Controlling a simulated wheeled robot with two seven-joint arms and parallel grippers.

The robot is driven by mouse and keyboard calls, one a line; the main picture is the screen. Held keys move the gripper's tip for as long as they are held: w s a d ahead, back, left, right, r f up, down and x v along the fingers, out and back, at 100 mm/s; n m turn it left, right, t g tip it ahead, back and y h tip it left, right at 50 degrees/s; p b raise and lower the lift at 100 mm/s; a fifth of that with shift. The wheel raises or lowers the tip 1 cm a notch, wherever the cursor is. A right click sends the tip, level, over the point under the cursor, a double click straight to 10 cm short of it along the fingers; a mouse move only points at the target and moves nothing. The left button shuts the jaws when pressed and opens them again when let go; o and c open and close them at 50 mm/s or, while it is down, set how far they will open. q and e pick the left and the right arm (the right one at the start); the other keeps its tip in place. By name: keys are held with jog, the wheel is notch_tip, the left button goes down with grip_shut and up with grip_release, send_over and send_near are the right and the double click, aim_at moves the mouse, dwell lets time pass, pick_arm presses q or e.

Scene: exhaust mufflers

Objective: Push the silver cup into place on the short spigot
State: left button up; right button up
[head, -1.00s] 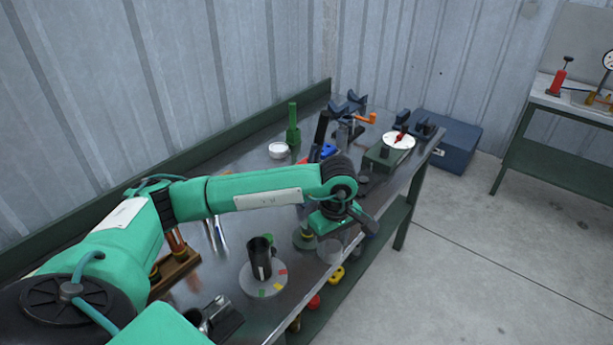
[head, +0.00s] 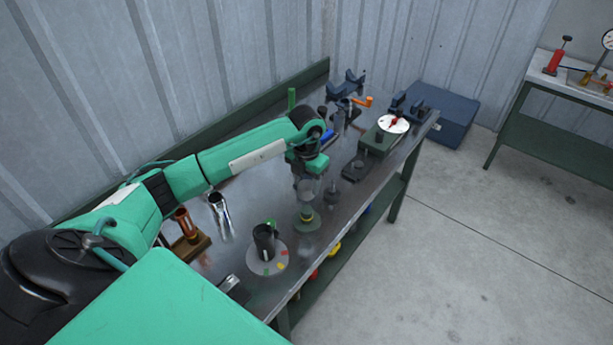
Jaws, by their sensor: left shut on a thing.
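My left gripper (head: 304,176) points down over the bench and is shut on the silver cup (head: 305,191), a small grey cylinder. Directly below the cup stands a round green base with a yellow ring (head: 306,216), which looks like the short spigot's stand. The cup appears to be above or on this stand, and its lower rim overlaps the stand in the picture. The spigot itself is hidden, and I cannot tell whether the cup touches it. My right gripper is not in view.
A black cylinder on a grey disc (head: 268,262) stands nearer me. A dark post on a base (head: 331,192) stands close to the right of the cup. A white dial on a green block (head: 393,124) and clamps are farther back.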

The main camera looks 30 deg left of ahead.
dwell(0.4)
pick_arm(q)
jog(key=shift+f+b, duration=0.15)
jog(key=shift+b, duration=0.2)
jog(key=shift+f+b, duration=2.45)
jog(key=shift+f, duration=0.6)
jog(key=shift+f, duration=0.2)
jog(key=shift+f+b, duration=0.5)
jog(key=shift+b, duration=0.05)
jog(key=shift+f, duration=0.15)
jog(key=o, duration=1)
